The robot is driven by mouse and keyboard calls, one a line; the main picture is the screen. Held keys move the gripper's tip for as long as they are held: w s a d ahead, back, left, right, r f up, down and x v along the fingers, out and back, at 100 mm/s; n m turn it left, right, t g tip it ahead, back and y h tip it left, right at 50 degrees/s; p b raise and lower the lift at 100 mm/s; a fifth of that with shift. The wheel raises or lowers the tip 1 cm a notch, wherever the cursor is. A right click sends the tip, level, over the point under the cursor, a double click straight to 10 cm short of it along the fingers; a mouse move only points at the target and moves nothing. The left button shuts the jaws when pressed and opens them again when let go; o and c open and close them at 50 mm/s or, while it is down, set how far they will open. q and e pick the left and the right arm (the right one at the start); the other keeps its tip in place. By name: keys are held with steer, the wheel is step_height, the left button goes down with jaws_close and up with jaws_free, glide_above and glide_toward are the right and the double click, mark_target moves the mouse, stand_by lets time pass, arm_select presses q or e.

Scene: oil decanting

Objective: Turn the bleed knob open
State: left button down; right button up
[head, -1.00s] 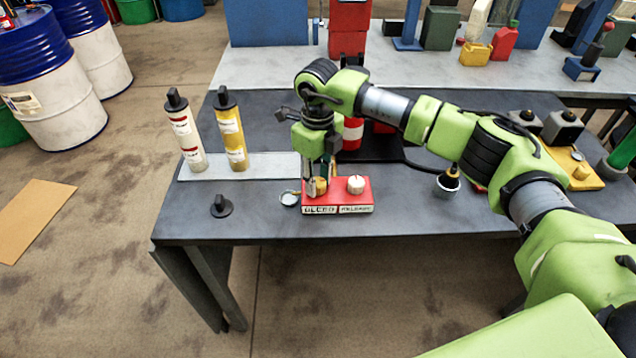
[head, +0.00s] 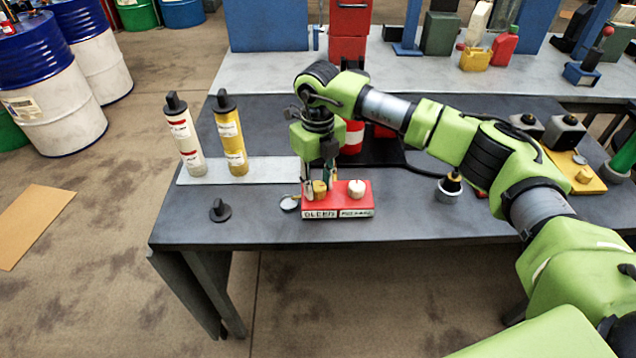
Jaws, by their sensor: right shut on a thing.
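The bleed knob (head: 319,189) is a small yellow-brass knob on the left half of a red block (head: 345,199) near the table's front edge. The block's front label reads "BLEED" on the left; the lettering on the right is blurred. A white knob (head: 356,189) stands on the block's right half. My right gripper (head: 319,184) points straight down and is shut on the bleed knob, a finger on either side of it. The knob's turn angle cannot be read. My left gripper is not in view.
A white cartridge (head: 184,137) and a yellow cartridge (head: 231,137) stand on a pale strip left of the block. A black knob-like piece (head: 220,210) and a small round lid (head: 289,203) lie nearby. A small cup (head: 448,188) stands to the right.

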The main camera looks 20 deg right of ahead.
mark_target(318, 186)
steer(key=o, duration=1.1)
steer(key=shift+r, duration=0.15)
step_height(318, 186, up, 12)
steer(key=shift+f, duration=0.1)
steer(key=shift+f, duration=0.1)
